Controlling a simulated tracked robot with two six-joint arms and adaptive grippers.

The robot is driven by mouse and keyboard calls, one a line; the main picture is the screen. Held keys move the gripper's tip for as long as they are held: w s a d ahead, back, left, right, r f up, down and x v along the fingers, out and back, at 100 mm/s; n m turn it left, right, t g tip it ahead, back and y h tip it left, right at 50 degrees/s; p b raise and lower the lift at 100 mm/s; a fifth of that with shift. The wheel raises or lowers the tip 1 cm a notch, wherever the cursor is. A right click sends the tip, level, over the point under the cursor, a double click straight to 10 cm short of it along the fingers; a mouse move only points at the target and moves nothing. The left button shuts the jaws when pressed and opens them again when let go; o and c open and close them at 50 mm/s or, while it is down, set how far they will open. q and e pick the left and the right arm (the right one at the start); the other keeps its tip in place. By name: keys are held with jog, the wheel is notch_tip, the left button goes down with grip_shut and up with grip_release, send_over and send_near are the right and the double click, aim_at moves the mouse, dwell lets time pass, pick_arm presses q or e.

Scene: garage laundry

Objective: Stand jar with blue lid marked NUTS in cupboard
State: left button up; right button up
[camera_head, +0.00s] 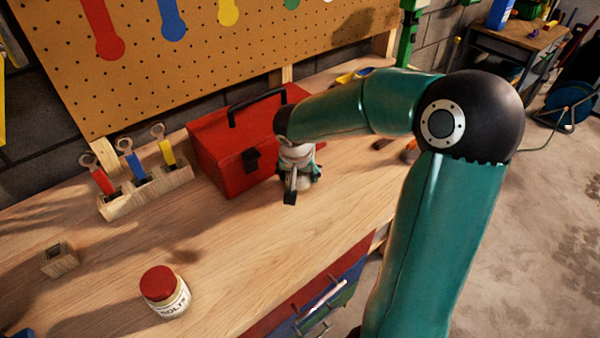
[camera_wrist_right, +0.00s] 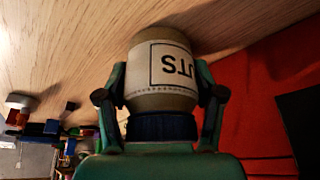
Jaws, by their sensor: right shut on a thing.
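The jar marked NUTS (camera_wrist_right: 162,77) shows in the right wrist view. It has a pale label, of which "UTS" is readable upside down, and a dark blue lid (camera_wrist_right: 162,127) facing the gripper palm. My right gripper (camera_wrist_right: 162,95) is shut on it, with a finger on each side. In the head view my right gripper (camera_head: 298,178) is over the workbench, beside the red toolbox, and mostly hides the jar. I cannot tell whether the jar touches the bench. No cupboard is recognisable, and my left gripper is out of view.
The red toolbox (camera_head: 240,142) stands close left of the right gripper. A red-lidded jar marked BOLTS (camera_head: 167,294) stands near the front of the workbench (camera_head: 225,245). A wooden rack (camera_head: 148,194) of coloured tools and a small wooden block (camera_head: 60,260) are at left.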

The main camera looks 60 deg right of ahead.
jog(key=o, duration=1.4)
